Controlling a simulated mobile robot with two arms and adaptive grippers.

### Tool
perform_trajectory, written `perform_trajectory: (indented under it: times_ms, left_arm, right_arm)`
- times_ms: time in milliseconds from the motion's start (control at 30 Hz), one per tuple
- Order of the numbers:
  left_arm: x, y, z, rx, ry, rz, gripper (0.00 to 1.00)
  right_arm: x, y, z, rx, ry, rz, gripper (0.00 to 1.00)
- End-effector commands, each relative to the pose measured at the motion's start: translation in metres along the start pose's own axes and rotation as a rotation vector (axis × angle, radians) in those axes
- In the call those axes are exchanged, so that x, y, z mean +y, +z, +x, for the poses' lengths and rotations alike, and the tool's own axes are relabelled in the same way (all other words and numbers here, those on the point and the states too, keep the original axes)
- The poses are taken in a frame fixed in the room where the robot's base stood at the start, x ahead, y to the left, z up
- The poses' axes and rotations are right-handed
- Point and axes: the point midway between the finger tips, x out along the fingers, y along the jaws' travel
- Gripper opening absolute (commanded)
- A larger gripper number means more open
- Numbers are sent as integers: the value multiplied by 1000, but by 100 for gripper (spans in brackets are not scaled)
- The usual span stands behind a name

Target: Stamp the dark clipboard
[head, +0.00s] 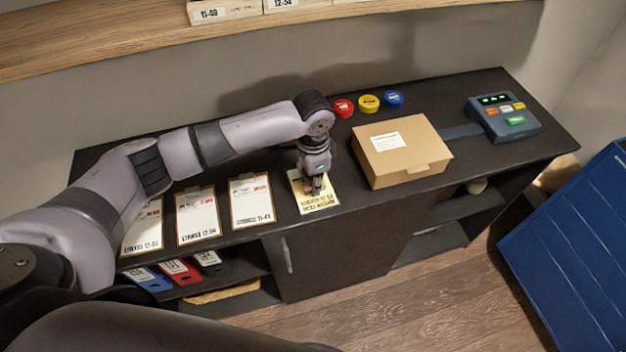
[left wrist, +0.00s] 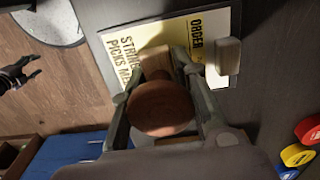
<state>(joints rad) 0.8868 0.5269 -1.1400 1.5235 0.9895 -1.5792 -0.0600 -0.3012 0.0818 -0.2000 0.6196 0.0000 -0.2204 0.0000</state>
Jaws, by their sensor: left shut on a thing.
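My left gripper (head: 317,188) is shut on a stamp with a round reddish-brown knob (left wrist: 160,108) and a pale wooden block. It holds the stamp over a yellow order sheet (head: 326,203) near the counter's front edge; the sheet also shows in the left wrist view (left wrist: 125,62). I cannot tell whether the stamp touches the sheet. Three boards with white sheets lie left of it: a left one (head: 143,228), a middle one (head: 198,214) and a right one (head: 251,201). My right gripper (left wrist: 34,68) is open and empty in the left wrist view.
A cardboard box (head: 400,150) stands right of my left gripper. Red (head: 343,108), yellow (head: 368,103) and blue (head: 393,98) round tins sit behind it. A keypad device (head: 503,118) is at the far right. Blue, red and dark packs (head: 180,272) lie on the shelf below.

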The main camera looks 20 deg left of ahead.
Motion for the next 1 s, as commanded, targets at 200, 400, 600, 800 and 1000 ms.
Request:
perform_trajectory:
  times_ms: [200, 400, 600, 800, 1000]
  left_arm:
    - [0, 0, 2, 0, 0, 0, 9]
    - [0, 0, 4, 0, 0, 0, 9]
    - [0, 0, 7, 0, 0, 0, 9]
    - [0, 0, 9, 0, 0, 0, 9]
    - [0, 0, 12, 0, 0, 0, 9]
  right_arm:
    - [0, 0, 0, 1, 0, 0, 53]
    - [0, -1, 1, 1, 0, 0, 53]
    - [0, -1, 2, 2, 0, 0, 53]
    - [0, -1, 2, 2, 0, 0, 53]
    - [-1, -2, 3, 3, -1, 1, 53]
